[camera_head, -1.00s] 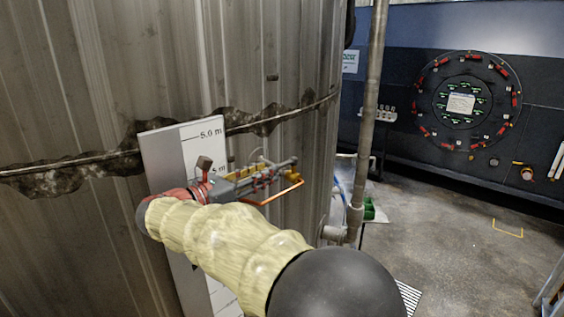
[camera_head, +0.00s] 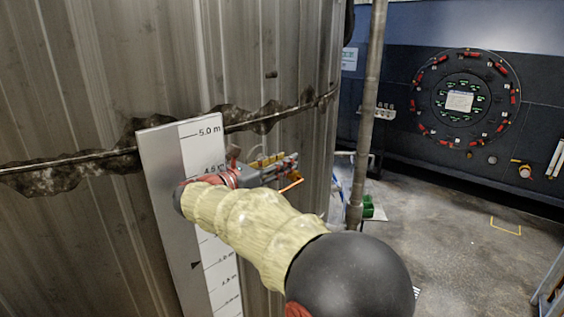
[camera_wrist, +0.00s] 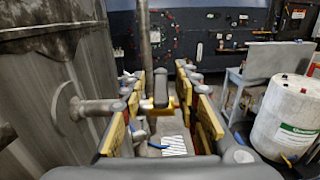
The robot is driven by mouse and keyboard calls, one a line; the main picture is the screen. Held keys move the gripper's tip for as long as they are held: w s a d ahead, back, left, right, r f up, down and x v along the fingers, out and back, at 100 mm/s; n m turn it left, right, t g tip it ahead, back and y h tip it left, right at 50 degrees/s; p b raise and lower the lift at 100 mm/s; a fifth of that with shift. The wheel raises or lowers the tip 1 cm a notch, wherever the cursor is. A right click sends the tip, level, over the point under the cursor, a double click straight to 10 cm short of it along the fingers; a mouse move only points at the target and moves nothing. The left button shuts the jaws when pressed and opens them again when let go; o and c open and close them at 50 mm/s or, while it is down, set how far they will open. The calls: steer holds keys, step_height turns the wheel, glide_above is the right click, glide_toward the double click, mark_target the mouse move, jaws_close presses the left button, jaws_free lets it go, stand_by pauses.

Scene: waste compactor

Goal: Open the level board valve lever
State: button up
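My gripper (camera_head: 278,170) is beside the metal tank, to the right of the level board (camera_head: 165,165), a tall white scale marked in metres. In the wrist view my gripper (camera_wrist: 162,98) has its yellow-padded fingers apart, so it is open. A dark upright piece with a yellow-orange base (camera_wrist: 155,104) shows between the fingers; I cannot tell if it is the valve lever or touches the fingers. An orange bar end (camera_head: 291,185), possibly the lever, shows just below the fingers in the head view. My arm hides the rest of that area.
A flanged pipe stub (camera_wrist: 82,108) juts from the tank (camera_wrist: 45,60), close left of my fingers. A vertical pipe (camera_head: 368,110) stands right of the tank. A white drum (camera_wrist: 288,115) stands at the right. Open floor (camera_head: 445,225) lies beyond, before a dark wall panel (camera_head: 540,110).

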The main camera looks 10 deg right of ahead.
steer(key=shift+c, duration=1.2)
jaws_close()
